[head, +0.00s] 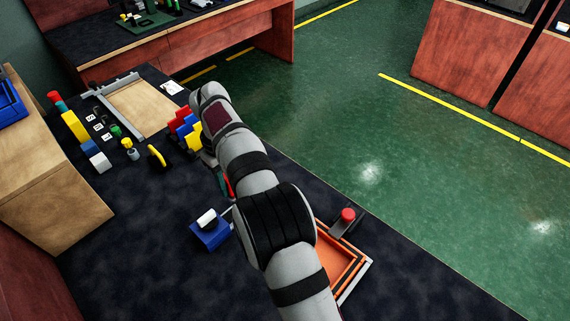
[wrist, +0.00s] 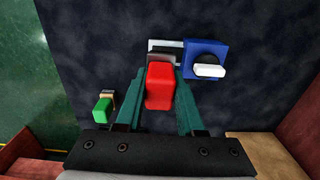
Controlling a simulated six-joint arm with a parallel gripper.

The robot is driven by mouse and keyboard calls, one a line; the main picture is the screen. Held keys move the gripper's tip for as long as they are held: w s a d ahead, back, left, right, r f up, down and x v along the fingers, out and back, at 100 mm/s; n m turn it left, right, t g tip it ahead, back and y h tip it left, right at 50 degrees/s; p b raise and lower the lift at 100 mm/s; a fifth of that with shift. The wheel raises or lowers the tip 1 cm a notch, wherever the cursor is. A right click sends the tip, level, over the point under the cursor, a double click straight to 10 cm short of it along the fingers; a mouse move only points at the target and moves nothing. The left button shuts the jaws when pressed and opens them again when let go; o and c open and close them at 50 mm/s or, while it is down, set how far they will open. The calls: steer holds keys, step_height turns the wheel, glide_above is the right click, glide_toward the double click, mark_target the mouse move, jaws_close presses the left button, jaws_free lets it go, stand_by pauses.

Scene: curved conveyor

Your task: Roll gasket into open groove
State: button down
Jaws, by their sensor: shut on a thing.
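In the wrist view my gripper (wrist: 160,82) has its two teal fingers closed on the sides of a red block-like piece (wrist: 160,88). A grey metal part (wrist: 165,45) shows just beyond the red piece; I cannot tell whether they are joined. In the head view my arm hides most of the gripper, and a sliver of red (head: 229,187) shows beside it. An orange tray-like frame (head: 358,268) with a pale outer edge lies at the lower right, partly behind my arm. I cannot make out a gasket or an open groove clearly.
A blue block with a white-topped black knob (head: 209,235) stands left of my arm. A red button (head: 348,215) sits by the orange frame. Coloured blocks (head: 186,128) and a wooden tray (head: 135,108) lie farther back. The dark table is clear at lower left.

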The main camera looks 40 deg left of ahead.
steer(key=shift+s+a+f, duration=0.25)
steer(key=shift+s, duration=0.2)
steer(key=shift+f, duration=2.9)
steer(key=shift+f, duration=0.6)
steer(key=shift+r, duration=3.55)
